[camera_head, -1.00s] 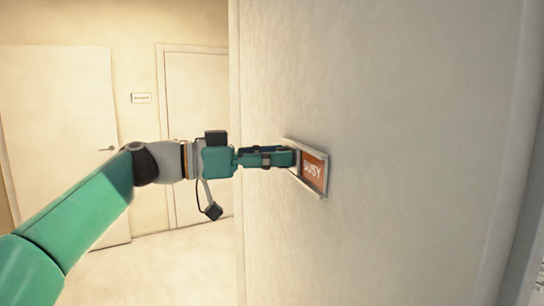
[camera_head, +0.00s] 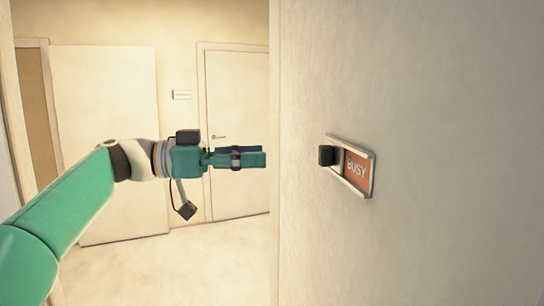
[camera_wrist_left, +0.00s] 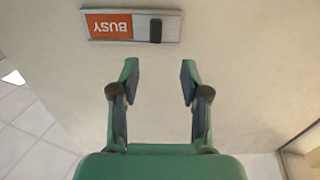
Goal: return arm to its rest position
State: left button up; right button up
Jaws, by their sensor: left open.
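My left gripper (camera_head: 264,158) is open and empty, pointing right in the head view, apart from the wall sign to its right. It also shows in the left wrist view (camera_wrist_left: 159,82), with its two green fingers spread and nothing between them. The sliding sign (camera_head: 336,143) is fixed to the wall and shows an orange panel reading BUSY (camera_head: 356,172). Its dark knob (camera_head: 326,155) sits at the left end of the panel in the head view. In the left wrist view the sign (camera_wrist_left: 180,29) appears upside down, just beyond the fingertips. My right gripper is in neither view.
The pale wall (camera_head: 430,90) fills the right side of the head view. Behind my arm are a white door panel (camera_head: 105,200), a closed door (camera_head: 235,110) and a small wall plate (camera_head: 181,95). The floor (camera_head: 200,265) is clear.

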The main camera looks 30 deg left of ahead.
pick_arm(q)
jog(key=shift+s+a, duration=0.1)
jog(key=shift+a, duration=0.05)
dwell(0.3)
jog(key=w+f+n+g+y, duration=0.15)
jog(key=w+f+n, duration=0.35)
jog(key=f, duration=0.7)
jog(key=w+f+n+y, duration=0.3)
jog(key=w+f, duration=0.4)
jog(key=f, duration=0.5)
jog(key=s+d+f+n+g+y, duration=0.1)
jog(key=d+f+n+g, duration=0.1)
jog(key=f, duration=0.9)
jog(key=d+f+n+g+y, duration=0.2)
jog(key=d+f, duration=0.1)
jog(key=f, duration=0.9)
jog(key=s+d+f+g+y, duration=0.1)
jog(key=s+d+f+g, duration=0.15)
jog(key=s+f, duration=0.5)
jog(key=s+d+f+g+y, duration=0.1)
jog(key=s+d+f, duration=0.3)
jog(key=f, duration=0.7)
jog(key=s+d+f+g, duration=0.1)
jog(key=s+d+f, duration=0.3)
jog(key=s, duration=0.4)
jog(key=s+d+f+g, duration=0.1)
jog(key=s+d+f, duration=0.3)
jog(key=s, duration=0.5)
jog(key=shift+d+f, duration=0.2)
jog(key=shift+d, duration=0.1)
